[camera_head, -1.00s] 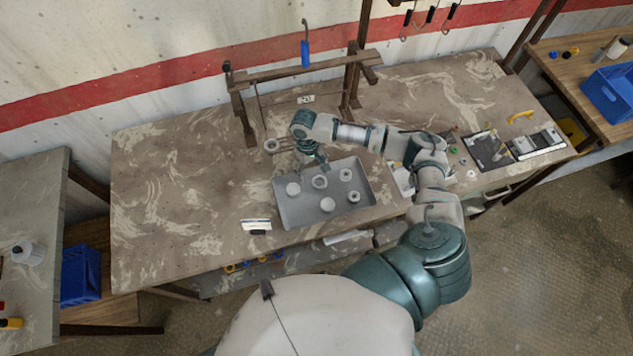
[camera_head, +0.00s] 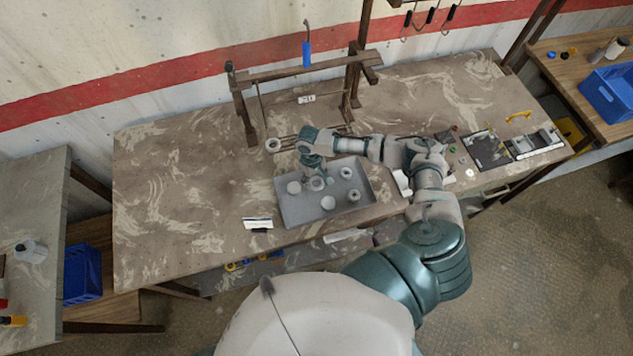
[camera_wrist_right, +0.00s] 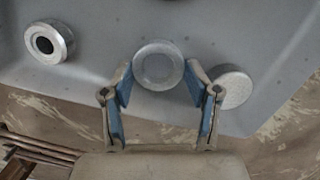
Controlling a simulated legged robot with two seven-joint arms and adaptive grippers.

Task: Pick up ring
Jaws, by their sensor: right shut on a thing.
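A grey metal ring (camera_head: 317,185) stands in the shallow grey tray (camera_head: 285,212) on the marbled bench. My right gripper (camera_head: 314,178) reaches down over it from the far side. In the right wrist view the ring (camera_wrist_right: 158,65) shows as a round piece with a paler inner disc. The two blue-padded fingers of my right gripper (camera_wrist_right: 159,75) are shut on it from both sides. Whether it is clear of the tray floor cannot be told. My left gripper is not in view.
A plain disc (camera_wrist_right: 232,86) lies close beside the right finger. A ring with a dark hole (camera_wrist_right: 48,42) lies farther left. Another disc (camera_head: 328,203) and a small ring (camera_head: 355,196) share the tray. A dark rack frame (camera_head: 300,72) stands behind.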

